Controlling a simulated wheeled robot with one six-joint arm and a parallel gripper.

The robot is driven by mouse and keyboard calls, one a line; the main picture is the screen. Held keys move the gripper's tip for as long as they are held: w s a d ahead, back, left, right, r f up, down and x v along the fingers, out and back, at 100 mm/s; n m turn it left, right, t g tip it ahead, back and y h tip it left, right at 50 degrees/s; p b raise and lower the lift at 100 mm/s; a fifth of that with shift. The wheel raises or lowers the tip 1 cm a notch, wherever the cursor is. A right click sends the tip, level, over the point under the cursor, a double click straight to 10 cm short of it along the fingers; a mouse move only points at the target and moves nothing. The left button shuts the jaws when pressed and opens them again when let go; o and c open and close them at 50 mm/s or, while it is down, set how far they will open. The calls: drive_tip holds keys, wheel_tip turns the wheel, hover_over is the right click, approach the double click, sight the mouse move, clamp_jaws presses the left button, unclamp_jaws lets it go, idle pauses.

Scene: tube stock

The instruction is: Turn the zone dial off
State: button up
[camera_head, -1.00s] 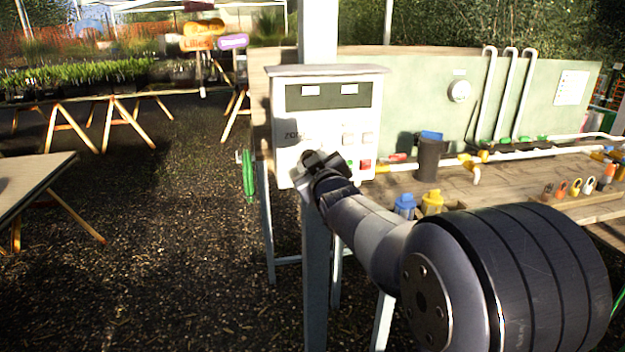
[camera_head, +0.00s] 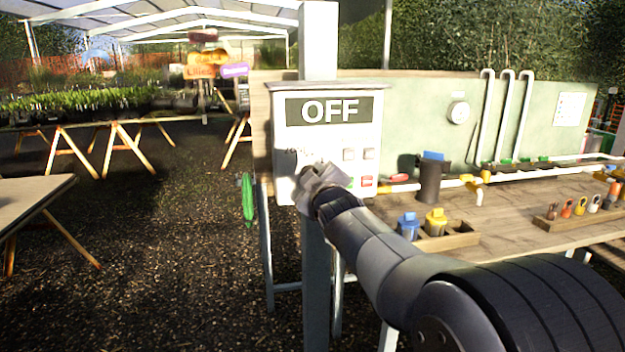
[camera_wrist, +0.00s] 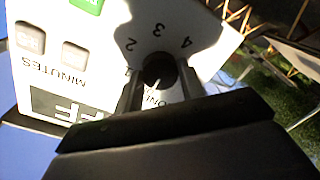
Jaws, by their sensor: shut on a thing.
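The white control box (camera_head: 283,140) stands on a post, and its display (camera_head: 328,110) reads OFF. The zone dial (camera_wrist: 160,70) is a dark round knob with a light pointer line, on the box's face with numbers around it in the wrist view. My gripper (camera_wrist: 160,85) is shut on the dial, one finger on each side of it. In the head view my gripper (camera_head: 322,180) covers the lower left of the box and hides the dial. Part of the lettering near the dial is hidden by the fingers.
Grey buttons (camera_head: 349,155), a green button (camera_wrist: 88,4) and a red button (camera_head: 367,181) sit near the dial. To the right is a wooden bench (camera_head: 520,208) with a dark cup (camera_head: 431,180), blue-topped and yellow-topped bottles and pipes. A green hose (camera_head: 248,200) hangs left of the box.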

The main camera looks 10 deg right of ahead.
drive_tip(key=o, duration=1)
drive_tip(key=s, duration=1)
drive_tip(key=shift+s+d+r, duration=0.2)
drive_tip(key=shift+s, duration=0.15)
drive_tip(key=shift+w, duration=0.1)
drive_tip(key=w, duration=1)
drive_tip(key=shift+w+a+f, duration=0.2)
drive_tip(key=shift+w, duration=0.1)
drive_tip(key=shift+s, duration=0.1)
